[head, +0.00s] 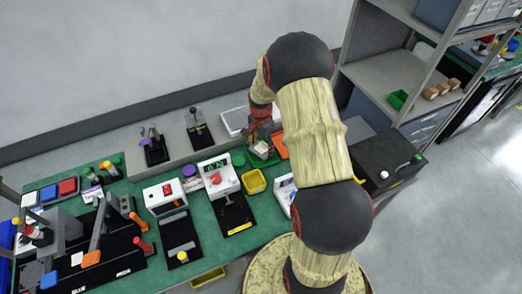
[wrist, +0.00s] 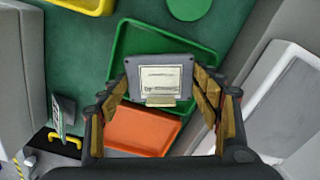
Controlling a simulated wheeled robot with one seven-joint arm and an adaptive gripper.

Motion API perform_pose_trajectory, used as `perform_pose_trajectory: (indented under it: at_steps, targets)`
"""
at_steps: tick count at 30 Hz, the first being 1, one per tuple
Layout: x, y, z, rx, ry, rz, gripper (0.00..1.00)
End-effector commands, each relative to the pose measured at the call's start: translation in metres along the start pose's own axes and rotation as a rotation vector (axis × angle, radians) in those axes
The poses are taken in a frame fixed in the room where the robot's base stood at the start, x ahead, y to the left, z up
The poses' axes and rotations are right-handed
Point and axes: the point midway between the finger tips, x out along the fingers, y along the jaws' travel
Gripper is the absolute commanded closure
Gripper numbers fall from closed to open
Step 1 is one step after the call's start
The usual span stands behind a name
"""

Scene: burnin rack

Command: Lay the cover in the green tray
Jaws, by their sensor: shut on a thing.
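The cover (wrist: 150,98) is a flat grey plate with a pale label, seen in the wrist view between the two fingers of my gripper (wrist: 161,88). My gripper is shut on it, holding it by its left and right sides. The green tray (wrist: 202,52) lies beyond the cover, and the cover hides part of its floor. Whether the cover touches the tray is not clear. In the head view the green tray (head: 262,161) shows partly beneath my gripper (head: 262,143), at the back of the green table; the cover is small there.
An orange tray (wrist: 140,131) sits beside the green tray, on the near side in the wrist view. A yellow tray (head: 253,182) and a round green piece (head: 237,158) are close by. A white-faced device (head: 217,174) and other fixtures crowd the table to the left.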

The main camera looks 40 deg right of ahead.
Motion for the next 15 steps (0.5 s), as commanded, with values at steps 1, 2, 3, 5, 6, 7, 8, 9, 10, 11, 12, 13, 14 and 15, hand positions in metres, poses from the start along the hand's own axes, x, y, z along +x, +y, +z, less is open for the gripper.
perform_pose_trajectory:
  at_steps: [1, 2, 3, 5, 6, 7, 8, 9, 10, 11, 12, 13, 14, 15]
  targets:
    - [0.0100, 0.0007, 0.0007, 0.000, -0.002, 0.002, 0.62]
    - [0.0128, 0.0006, 0.0007, 0.000, -0.002, 0.002, 0.62]
    - [0.0148, 0.0002, 0.0004, 0.000, -0.001, 0.001, 0.62]
    - [0.0151, -0.0003, 0.0002, 0.000, 0.000, -0.001, 0.62]
    - [0.0145, -0.0004, 0.0001, 0.000, 0.001, -0.001, 0.62]
    - [0.0143, -0.0003, 0.0002, 0.000, 0.001, -0.001, 0.62]
    - [0.0142, -0.0003, 0.0002, 0.000, 0.001, -0.001, 0.62]
    - [0.0142, -0.0002, 0.0003, 0.000, 0.000, -0.001, 0.62]
    - [0.0142, -0.0002, 0.0003, 0.000, 0.000, -0.001, 0.62]
    - [0.0146, -0.0002, 0.0003, 0.000, 0.000, 0.000, 0.62]
    - [0.0155, -0.0001, 0.0004, 0.000, 0.000, 0.000, 0.62]
    - [0.0165, -0.0001, 0.0004, 0.000, 0.000, 0.000, 0.62]
    - [0.0175, -0.0001, 0.0004, 0.000, 0.000, 0.000, 0.62]
    - [0.0175, -0.0001, 0.0004, -0.001, 0.000, 0.000, 0.35]
